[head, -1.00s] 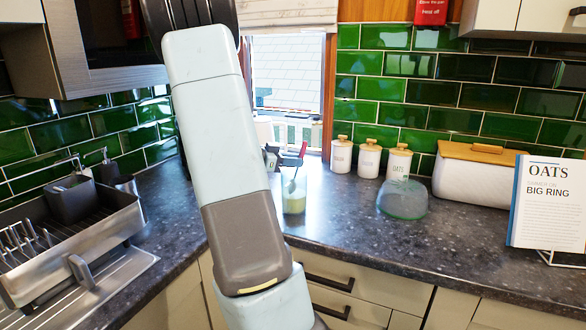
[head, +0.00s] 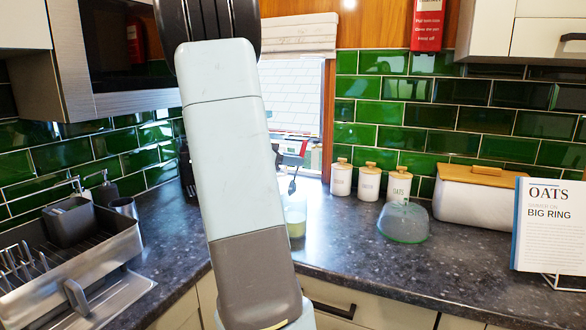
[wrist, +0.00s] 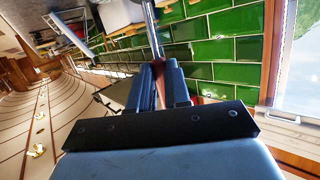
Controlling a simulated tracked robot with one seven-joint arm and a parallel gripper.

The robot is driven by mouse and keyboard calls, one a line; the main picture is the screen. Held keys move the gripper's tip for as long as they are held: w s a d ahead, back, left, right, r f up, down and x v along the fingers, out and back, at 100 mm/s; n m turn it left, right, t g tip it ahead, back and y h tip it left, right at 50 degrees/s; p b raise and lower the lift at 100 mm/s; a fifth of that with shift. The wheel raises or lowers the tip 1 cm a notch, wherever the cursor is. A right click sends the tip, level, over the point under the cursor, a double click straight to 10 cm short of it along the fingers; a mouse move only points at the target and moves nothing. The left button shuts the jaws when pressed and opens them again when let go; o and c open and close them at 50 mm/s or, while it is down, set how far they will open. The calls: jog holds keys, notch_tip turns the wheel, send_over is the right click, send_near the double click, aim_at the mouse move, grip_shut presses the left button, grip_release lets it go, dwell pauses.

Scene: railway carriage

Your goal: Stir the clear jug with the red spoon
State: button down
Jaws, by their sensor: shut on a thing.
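The clear jug (head: 296,217) stands on the dark worktop, partly behind my arm, with pale yellow-green contents low inside. My gripper (head: 290,147) shows small beyond my arm, above the jug. In the wrist view my gripper (wrist: 160,82) is shut on the red spoon (wrist: 160,92): the red handle is between the two dark fingers, and a shiny shaft runs up from it. In the head view a dark, narrow shape near the jug's rim may be the spoon's lower end; I cannot tell whether it is inside the jug.
Three white canisters (head: 368,184) with wooden lids stand by the green tiled wall. A clear dome (head: 404,221), a white bread bin (head: 474,196) and a book (head: 549,226) are to the right. A dish rack (head: 75,263) is at left. Worktop in front of the dome is clear.

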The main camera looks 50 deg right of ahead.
aim_at(301, 148)
jog(key=shift+r, duration=1.95)
